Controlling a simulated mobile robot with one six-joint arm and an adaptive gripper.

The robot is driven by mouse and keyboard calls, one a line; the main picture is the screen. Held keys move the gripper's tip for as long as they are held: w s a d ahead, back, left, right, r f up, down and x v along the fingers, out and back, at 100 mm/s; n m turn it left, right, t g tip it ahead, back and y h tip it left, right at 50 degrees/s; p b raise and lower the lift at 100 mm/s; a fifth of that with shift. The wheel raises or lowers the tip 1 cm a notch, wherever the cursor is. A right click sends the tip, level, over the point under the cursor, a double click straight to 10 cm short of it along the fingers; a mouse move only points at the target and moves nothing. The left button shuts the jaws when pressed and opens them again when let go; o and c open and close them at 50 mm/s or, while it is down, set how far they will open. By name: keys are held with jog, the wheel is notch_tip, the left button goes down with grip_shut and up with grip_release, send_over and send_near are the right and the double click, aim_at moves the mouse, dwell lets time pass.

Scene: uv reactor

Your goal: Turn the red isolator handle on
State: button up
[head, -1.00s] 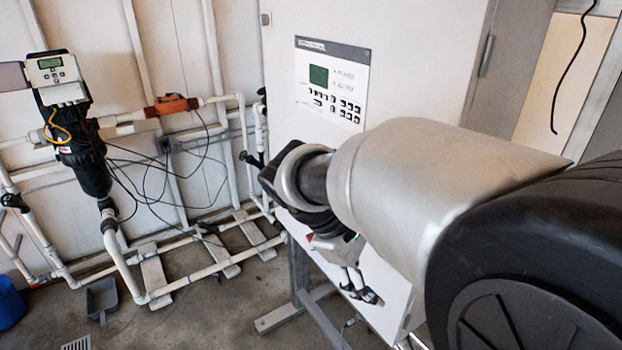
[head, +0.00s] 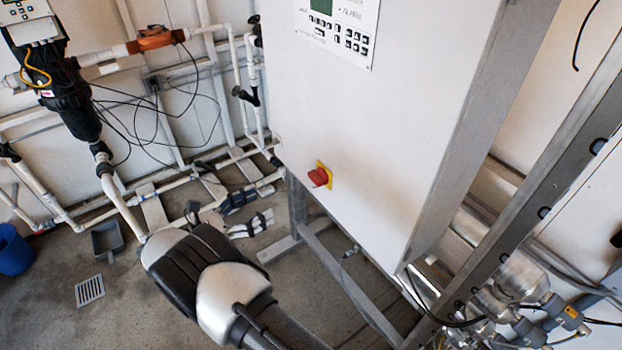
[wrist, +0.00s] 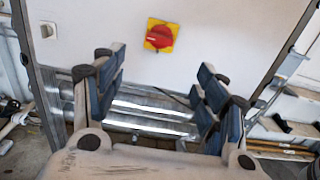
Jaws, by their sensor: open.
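The red isolator handle (head: 319,177) sits on a yellow square plate (head: 329,168) low on the front of the white cabinet (head: 380,130). In the wrist view the handle (wrist: 159,37) is above and between my fingers, with its bar roughly level in the picture. My gripper (head: 246,212) is open and empty, in front of the cabinet and to the left of the handle in the head view. In the wrist view its two padded fingers (wrist: 160,75) stand wide apart. Nothing touches the handle.
A keypad panel (head: 338,28) is higher on the cabinet. A metal frame (head: 300,205) supports the cabinet. White pipes (head: 120,208) and loose cables run along the left wall. Steel tubes (head: 480,255) are at the right. The space before the handle is clear.

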aim_at(313, 180)
jog(key=b+x, duration=0.1)
jog(key=x, duration=1.6)
jog(key=shift+d+b, duration=0.1)
jog(key=shift+b, duration=0.2)
jog(key=shift+c, duration=0.3)
jog(key=c, duration=1)
jog(key=shift+m, duration=0.3)
jog(key=m+b, duration=0.2)
jog(key=m, duration=0.1)
jog(key=shift+f+b, duration=0.1)
jog(key=shift+b, duration=0.25)
jog(key=shift+s+m+b, duration=0.1)
jog(key=shift+m+b, duration=1)
jog(key=shift+m, duration=0.8)
